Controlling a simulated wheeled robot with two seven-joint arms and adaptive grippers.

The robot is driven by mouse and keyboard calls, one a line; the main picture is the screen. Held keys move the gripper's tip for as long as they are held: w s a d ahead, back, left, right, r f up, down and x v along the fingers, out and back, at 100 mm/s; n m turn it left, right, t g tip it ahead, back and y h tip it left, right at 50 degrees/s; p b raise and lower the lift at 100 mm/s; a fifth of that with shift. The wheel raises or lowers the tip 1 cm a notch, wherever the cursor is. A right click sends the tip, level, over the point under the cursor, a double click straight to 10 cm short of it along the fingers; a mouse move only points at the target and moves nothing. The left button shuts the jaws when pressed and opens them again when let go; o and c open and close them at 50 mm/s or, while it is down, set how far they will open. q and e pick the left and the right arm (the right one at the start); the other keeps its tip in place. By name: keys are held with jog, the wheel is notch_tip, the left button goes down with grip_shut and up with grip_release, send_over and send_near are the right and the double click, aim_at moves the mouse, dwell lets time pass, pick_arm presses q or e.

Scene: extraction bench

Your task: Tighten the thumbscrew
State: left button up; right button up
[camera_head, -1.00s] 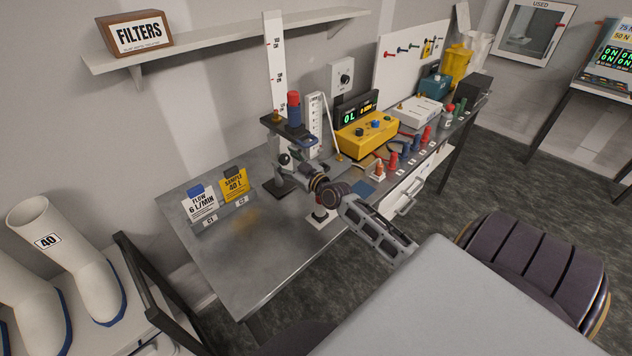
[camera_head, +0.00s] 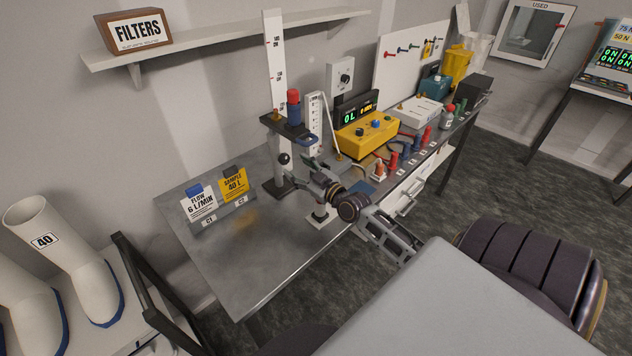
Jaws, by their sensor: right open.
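A dark metal stand (camera_head: 279,187) stands on the bench against the back wall. A dark round knob (camera_head: 285,158), apparently the thumbscrew, sits on the stand's side below its clamp plate (camera_head: 288,128). Whether it is tight cannot be seen. A red-topped blue cylinder (camera_head: 293,106) stands upright on the plate. My right gripper (camera_head: 308,165) reaches in from the lower right. It is open, with its fingers just right of the knob and a small gap visible between them. My left gripper is not in view.
A tall white scale (camera_head: 273,60) rises behind the stand. A yellow meter (camera_head: 366,134) and several red and blue fittings fill the bench to the right. Cards, one a yellow sample card (camera_head: 233,186), stand at the left. The bench front (camera_head: 250,270) is clear.

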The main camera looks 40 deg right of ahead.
jog(key=s+b, duration=0.1)
jog(key=s, duration=0.6)
jog(key=shift+s+d, duration=0.15)
jog(key=shift+d, duration=0.1)
dwell(0.3)
dwell(0.5)
dwell(0.3)
